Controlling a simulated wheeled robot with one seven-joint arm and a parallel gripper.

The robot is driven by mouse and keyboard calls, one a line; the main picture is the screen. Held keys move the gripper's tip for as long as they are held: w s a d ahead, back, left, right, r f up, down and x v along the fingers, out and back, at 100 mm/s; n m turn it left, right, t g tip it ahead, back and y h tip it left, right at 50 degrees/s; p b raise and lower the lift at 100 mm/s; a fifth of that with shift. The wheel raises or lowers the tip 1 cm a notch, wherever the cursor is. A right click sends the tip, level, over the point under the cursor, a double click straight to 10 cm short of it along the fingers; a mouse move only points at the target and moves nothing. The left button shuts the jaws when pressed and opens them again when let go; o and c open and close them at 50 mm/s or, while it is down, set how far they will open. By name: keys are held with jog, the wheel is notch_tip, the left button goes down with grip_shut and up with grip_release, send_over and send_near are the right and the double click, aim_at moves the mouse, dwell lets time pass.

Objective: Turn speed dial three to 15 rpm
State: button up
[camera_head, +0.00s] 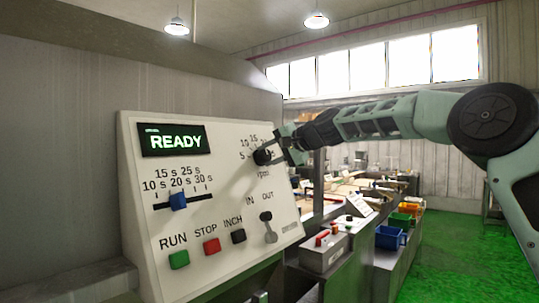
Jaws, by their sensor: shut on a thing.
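The speed dial (262,157) is a black knob at the upper right of a tilted white control panel (225,215). The numbers 5, 10 and 15 show around its left and top; the rest of its scale is hidden behind my gripper. My gripper (273,155) comes in from the right and is shut on the dial. The pointer mark is too small to read, so I cannot tell which number the dial is at. No number three is legible by it.
The panel also has a green READY display (176,140), a blue slider (178,200), green RUN (179,260), red STOP (211,246) and black INCH (238,236) buttons, and an IN/OUT lever (268,226).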

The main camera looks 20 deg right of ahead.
jog(key=shift+m, duration=0.6)
jog(key=shift+d, duration=0.1)
jog(key=o, duration=1)
jog(key=shift+b+v, duration=3.7)
jog(key=shift+v, duration=5)
jog(key=shift+f, duration=0.15)
